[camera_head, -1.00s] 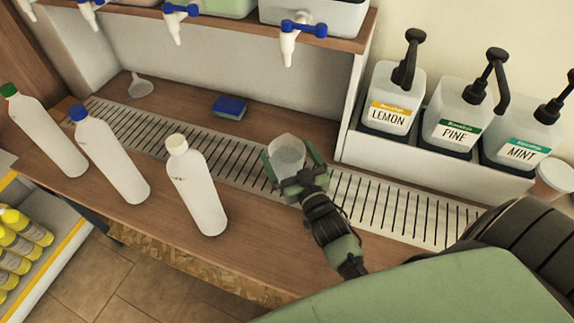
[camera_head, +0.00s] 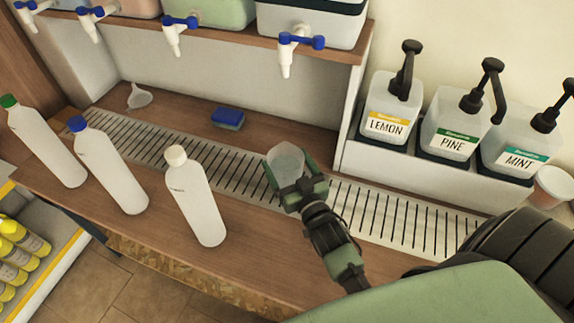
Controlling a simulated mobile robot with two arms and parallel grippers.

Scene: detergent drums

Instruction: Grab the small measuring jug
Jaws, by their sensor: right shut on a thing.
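The small measuring jug (camera_head: 286,164) is a clear, whitish cup over the slotted drip grate, near the middle of the camera_head view. My right gripper (camera_head: 288,178) is shut on the jug, with its green fingers on either side of it. The gripper and its wrist hide the lower near part of the jug. I cannot tell whether the jug touches the grate or is held just above it. My left gripper is not in view.
White bottles with a green cap (camera_head: 42,142), a blue cap (camera_head: 108,166) and a cream cap (camera_head: 195,198) stand to the left. A funnel (camera_head: 139,96) and blue sponge (camera_head: 228,118) lie behind the grate (camera_head: 400,212). Pump bottles (camera_head: 450,120) stand right; taps (camera_head: 288,50) hang above.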

